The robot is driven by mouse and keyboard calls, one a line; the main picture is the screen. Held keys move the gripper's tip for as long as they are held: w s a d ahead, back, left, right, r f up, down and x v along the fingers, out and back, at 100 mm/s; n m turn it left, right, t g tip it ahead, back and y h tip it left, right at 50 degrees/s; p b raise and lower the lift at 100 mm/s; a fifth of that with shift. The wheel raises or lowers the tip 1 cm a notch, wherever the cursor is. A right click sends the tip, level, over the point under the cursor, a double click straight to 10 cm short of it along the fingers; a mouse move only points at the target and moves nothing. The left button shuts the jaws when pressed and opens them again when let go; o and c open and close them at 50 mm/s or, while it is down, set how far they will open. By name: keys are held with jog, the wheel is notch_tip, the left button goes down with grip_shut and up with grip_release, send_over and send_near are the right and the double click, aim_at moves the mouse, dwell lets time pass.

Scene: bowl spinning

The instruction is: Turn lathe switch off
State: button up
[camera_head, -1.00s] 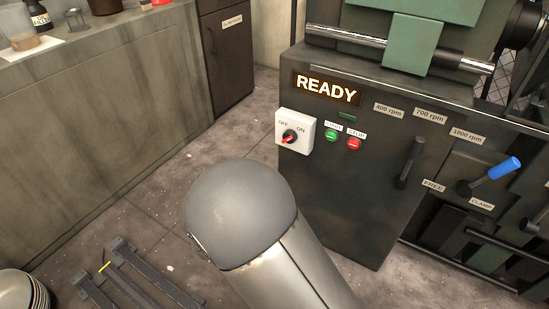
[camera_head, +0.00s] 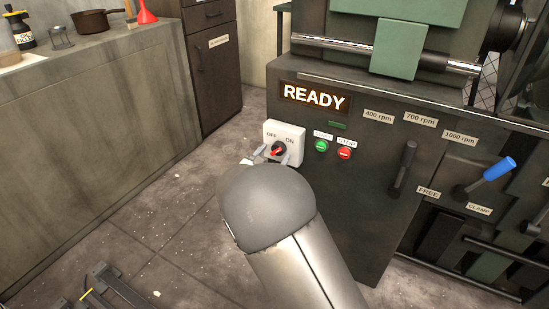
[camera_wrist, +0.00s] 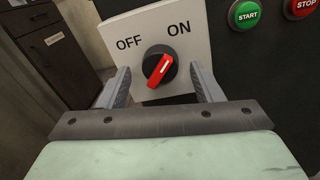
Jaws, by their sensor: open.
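The lathe switch is a black knob with a red handle (camera_wrist: 160,70) on a white plate marked OFF at left and ON at right. The handle is tilted, its upper end leaning toward ON. The switch also shows in the head view (camera_head: 278,149) on the lathe's dark front. My gripper (camera_wrist: 160,84) is open, one finger on each side of the knob in the wrist view, with gaps to it. In the head view my gripper (camera_head: 268,160) is at the plate's lower part, partly hidden by my wrist. Contact with the plate cannot be told.
The green START button (camera_head: 321,146) and red STOP button (camera_head: 344,153) are just right of the switch. A lit READY sign (camera_head: 314,97) is above. A black lever (camera_head: 402,168) and a blue-handled lever (camera_head: 485,176) stand farther right. Open floor lies left of the lathe.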

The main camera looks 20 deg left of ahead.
jog(key=shift+w, duration=0.5)
jog(key=c, duration=1)
